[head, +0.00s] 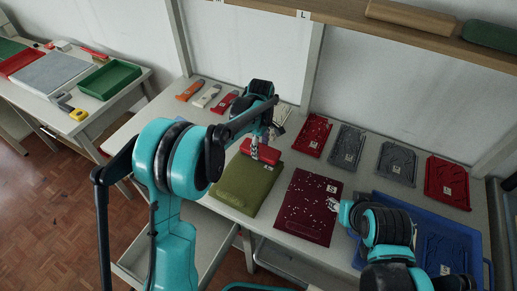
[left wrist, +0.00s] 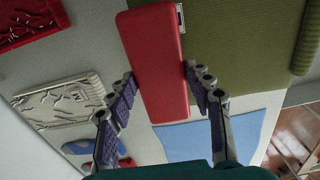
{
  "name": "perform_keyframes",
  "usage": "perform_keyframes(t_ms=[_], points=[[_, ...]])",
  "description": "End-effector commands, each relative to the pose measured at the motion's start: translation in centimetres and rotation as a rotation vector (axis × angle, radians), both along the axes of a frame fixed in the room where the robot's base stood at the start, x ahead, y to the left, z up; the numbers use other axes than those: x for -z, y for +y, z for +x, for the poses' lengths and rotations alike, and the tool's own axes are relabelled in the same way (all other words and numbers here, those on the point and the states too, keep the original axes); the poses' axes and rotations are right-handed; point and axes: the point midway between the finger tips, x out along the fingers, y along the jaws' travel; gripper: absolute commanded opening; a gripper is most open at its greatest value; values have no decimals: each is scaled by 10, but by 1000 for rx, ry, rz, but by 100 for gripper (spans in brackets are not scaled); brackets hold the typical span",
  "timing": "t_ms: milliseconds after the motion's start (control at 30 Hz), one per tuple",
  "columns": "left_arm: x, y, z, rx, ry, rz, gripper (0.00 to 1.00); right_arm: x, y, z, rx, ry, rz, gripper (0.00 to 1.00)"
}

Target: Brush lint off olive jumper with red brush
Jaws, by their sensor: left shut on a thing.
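The olive jumper (head: 236,187) lies flat on the table left of centre in the head view; part of it fills the upper right of the left wrist view (left wrist: 240,50). No lint can be made out on it. The red brush (head: 266,153) is at the jumper's far edge, and it also shows in the left wrist view (left wrist: 158,65). My left gripper (left wrist: 160,82) is shut on the red brush, one finger on each side. Whether the brush touches the cloth is unclear. My right gripper (head: 341,209) is by the maroon piece's right edge; its fingers are too small to judge.
A maroon piece (head: 300,211) with white specks lies right of the jumper. Red and grey pieces (head: 348,147) line the back right, with a blue tray (head: 459,226) at front right. Small handled tools (head: 206,95) lie back left. A shelf runs above.

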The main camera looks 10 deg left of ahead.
Motion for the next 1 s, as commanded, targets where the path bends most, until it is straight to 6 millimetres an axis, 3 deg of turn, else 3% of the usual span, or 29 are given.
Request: perform_keyframes(t_ms=[167, 533, 1000], points=[[-1, -4, 9, 0, 0, 0, 28, -2, 0, 0, 0, 0, 0, 40], [-5, -4, 10, 0, 1, 0, 28, -4, 0, 0, 0, 0, 0, 40], [-44, -4, 10, 0, 1, 0, 28, -30, 0, 0, 0, 0, 0, 40]])
